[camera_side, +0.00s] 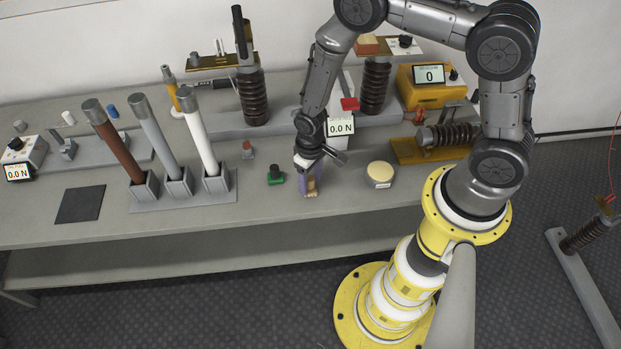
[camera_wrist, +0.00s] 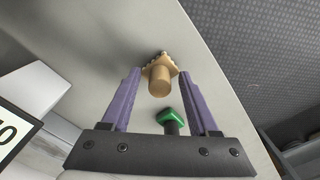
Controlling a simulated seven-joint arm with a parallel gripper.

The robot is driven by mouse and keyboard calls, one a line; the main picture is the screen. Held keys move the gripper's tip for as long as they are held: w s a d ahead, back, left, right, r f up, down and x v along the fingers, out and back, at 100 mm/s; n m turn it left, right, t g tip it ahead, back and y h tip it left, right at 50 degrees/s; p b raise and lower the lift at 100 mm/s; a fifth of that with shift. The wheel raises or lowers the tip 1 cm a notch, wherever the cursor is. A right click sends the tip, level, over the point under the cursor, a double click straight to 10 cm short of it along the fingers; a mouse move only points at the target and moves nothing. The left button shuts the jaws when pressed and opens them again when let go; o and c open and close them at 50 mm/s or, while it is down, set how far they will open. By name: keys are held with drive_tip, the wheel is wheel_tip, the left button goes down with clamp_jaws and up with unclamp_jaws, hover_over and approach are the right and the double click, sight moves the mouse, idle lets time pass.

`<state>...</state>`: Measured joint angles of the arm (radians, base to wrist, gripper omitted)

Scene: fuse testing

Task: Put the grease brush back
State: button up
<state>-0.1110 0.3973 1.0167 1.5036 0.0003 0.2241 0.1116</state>
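The grease brush seems to be the tan block with a round knob and small pale tufts at its far edge; it shows in the wrist view (camera_wrist: 160,80) and in the side view (camera_side: 311,186). My gripper (camera_side: 308,188) points down, low over the front middle of the table. I cannot tell whether the tufts touch the table. A green block with a black knob (camera_side: 275,175) stands just left of my gripper, and it also shows in the wrist view (camera_wrist: 170,118).
A small reddish block (camera_side: 247,149) stands behind left. A rack (camera_side: 190,196) with three upright tubes is further left. A force display (camera_side: 341,129) stands close behind my gripper. The table's front edge is near.

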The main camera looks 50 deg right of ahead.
drive_tip(key=shift+r, duration=0.1)
wheel_tip(320, 180, up, 12)
wheel_tip(320, 180, up, 9)
drive_tip(key=t, duration=0.1)
hover_over(310, 179)
drive_tip(key=s+d+r+t, duration=0.2)
drive_tip(key=s+r, duration=0.2)
drive_tip(key=r, duration=0.6)
drive_tip(key=s+d+r+t, duration=0.1)
drive_tip(key=s+r, duration=0.3)
drive_tip(key=s, duration=0.3)
drive_tip(key=s+d+r+t, duration=0.1)
drive_tip(key=s+r, duration=0.3)
drive_tip(key=s, duration=0.3)
drive_tip(key=shift+s+r+t, duration=0.25)
drive_tip(key=shift+r+t, duration=0.05)
